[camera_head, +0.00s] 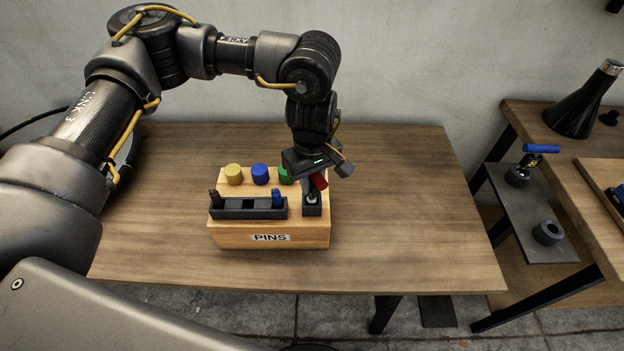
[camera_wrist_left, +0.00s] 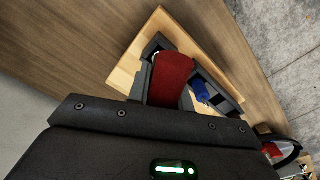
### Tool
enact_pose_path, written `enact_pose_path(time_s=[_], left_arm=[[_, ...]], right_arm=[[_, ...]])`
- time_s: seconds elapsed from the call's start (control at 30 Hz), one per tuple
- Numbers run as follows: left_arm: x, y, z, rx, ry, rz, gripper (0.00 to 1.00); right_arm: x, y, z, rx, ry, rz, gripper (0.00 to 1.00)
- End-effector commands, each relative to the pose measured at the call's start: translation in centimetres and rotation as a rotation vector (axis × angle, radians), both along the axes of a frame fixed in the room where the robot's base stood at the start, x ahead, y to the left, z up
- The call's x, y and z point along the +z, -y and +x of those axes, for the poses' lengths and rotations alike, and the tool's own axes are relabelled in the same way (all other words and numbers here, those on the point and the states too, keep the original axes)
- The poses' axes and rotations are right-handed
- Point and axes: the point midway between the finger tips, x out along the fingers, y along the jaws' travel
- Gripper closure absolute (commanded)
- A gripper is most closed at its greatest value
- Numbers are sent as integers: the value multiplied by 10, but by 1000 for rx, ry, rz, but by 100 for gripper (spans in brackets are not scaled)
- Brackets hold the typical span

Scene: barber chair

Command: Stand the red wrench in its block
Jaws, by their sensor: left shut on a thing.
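My left gripper (camera_head: 313,187) is over the right part of a wooden block labelled PINS (camera_head: 228,238). It is shut on the red wrench (camera_head: 320,181), whose red body fills the space ahead of the jaws in the left wrist view (camera_wrist_left: 171,78). The wrench's lower end is hidden. A black slotted rack (camera_head: 247,214) sits on the block, with a dark piece (camera_head: 215,198) at its left end and a blue piece (camera_head: 277,198) at its right end. The rack's middle is empty. A small black holder (camera_head: 312,210) is just below the gripper; I cannot tell whether the wrench touches it.
Yellow (camera_head: 233,174), blue (camera_head: 260,174) and green (camera_head: 286,175) pegs stand along the block's back. The wooden table (camera_head: 400,220) is clear to the right. A side bench (camera_head: 540,125) with a black cone (camera_head: 585,105) stands at far right.

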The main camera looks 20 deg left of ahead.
Motion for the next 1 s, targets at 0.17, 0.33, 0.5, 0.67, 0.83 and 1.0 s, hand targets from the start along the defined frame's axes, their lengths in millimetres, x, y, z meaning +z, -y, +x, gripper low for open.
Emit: enact_pose_path(time_s=[0.17,0.33,0.5,0.67,0.83,1.0], left_arm=[[-2,0,0,0,1,-1,100],[-1,0,0,0,1,-1,100],[-2,0,0,0,1,-1,62],[-2,0,0,0,1,-1,53],[-2,0,0,0,0,0,53],[13,0,1,0,4,0,53]], right_arm=[[-2,0,0,0,0,0,29],[-2,1,0,0,0,-1,29],[-2,1,0,0,0,-1,29],[-2,1,0,1,-1,-1,29],[-2,1,0,1,-1,-1,29],[-5,1,0,1,-1,-1,29]])
